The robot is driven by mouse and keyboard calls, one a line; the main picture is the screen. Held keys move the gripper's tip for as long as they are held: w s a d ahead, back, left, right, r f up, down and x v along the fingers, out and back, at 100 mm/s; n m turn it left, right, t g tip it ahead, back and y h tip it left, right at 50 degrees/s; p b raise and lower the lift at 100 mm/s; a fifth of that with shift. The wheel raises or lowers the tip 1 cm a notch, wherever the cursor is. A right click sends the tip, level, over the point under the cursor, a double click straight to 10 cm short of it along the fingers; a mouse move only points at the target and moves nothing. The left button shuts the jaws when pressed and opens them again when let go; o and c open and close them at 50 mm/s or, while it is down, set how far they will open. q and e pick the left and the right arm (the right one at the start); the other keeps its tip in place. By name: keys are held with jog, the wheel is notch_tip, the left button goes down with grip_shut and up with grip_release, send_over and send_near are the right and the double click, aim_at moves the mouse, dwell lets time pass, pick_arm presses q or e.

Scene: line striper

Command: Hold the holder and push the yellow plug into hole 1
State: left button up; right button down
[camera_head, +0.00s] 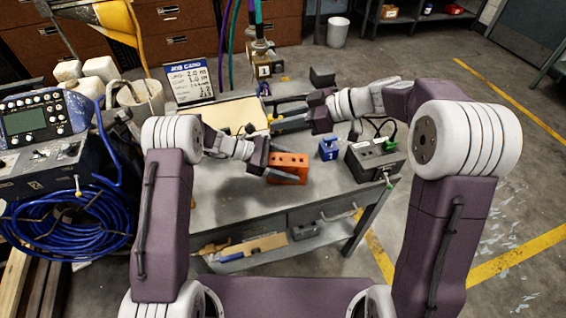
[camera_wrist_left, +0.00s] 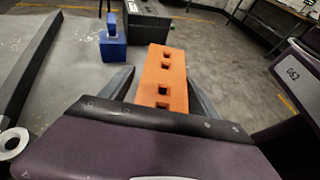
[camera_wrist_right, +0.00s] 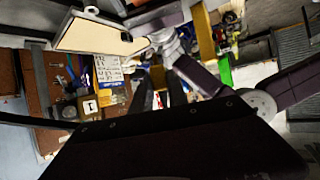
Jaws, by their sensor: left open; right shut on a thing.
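The orange holder (camera_head: 289,161) is a block with several square holes in its top, standing near the table's front edge. In the left wrist view the holder (camera_wrist_left: 163,72) sits between the two fingers of my left gripper (camera_wrist_left: 160,88). My left gripper (camera_head: 282,169) is open around it. My right gripper (camera_head: 274,120) is farther back on the left, above the table, and is shut on the yellow plug (camera_head: 270,117), of which only a little shows. In the right wrist view the fingers of my right gripper (camera_wrist_right: 162,92) are close together. The hole numbers are too small to read.
A blue numbered block (camera_head: 328,150) stands right of the holder, with a dark box (camera_head: 374,160) beyond it. A job card (camera_head: 190,80) and a pale board (camera_head: 235,114) are at the back left. Bare grey table (camera_head: 225,180) lies left of the holder.

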pick_arm(q)
grip_shut()
pick_arm(e)
jog(key=shift+w+f+n+g, duration=0.1)
jog(key=shift+f+n+g, duration=0.4)
jog(key=shift+f, duration=0.45)
jog(key=shift+w+f+n+g, duration=0.1)
jog(key=shift+f+n+g, duration=0.35)
jog(key=shift+f, duration=0.5)
jog(key=f, duration=0.1)
send_over(284, 159)
jog(key=shift+f, duration=2.35)
